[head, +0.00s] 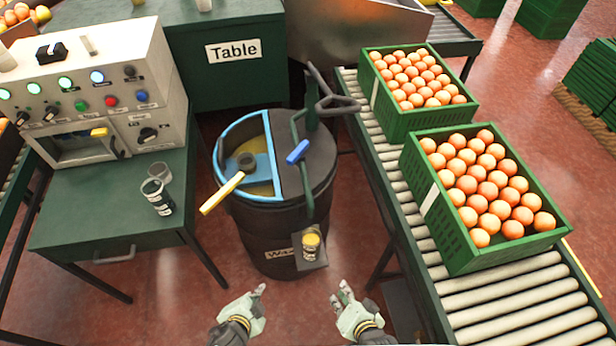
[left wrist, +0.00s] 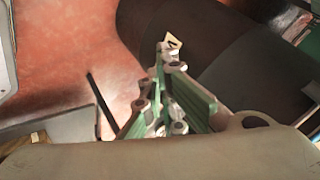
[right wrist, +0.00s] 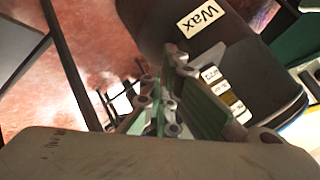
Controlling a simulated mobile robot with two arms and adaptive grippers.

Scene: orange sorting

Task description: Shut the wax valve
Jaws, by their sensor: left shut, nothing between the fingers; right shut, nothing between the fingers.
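The dark wax drum (head: 280,235) stands in the middle of the head view, with a half-open top showing yellow wax (head: 258,178). A dark green pipe (head: 307,190) curves down its front, with a blue valve handle (head: 298,152) near the drum's top. A cup with yellow contents (head: 311,240) stands on a small shelf below the pipe. It also shows in the right wrist view (right wrist: 228,95). I cannot tell whether wax is flowing. My left gripper (head: 258,291) and right gripper (head: 341,290) are shut and empty, low in front of the drum and apart from the handle.
A yellow-handled tool (head: 222,193) lies across the drum's open side. A green table with a control box (head: 85,90) and cups (head: 157,196) stands left. A roller conveyor (head: 515,300) with two crates of oranges (head: 455,230) runs along the right. Floor shows between them.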

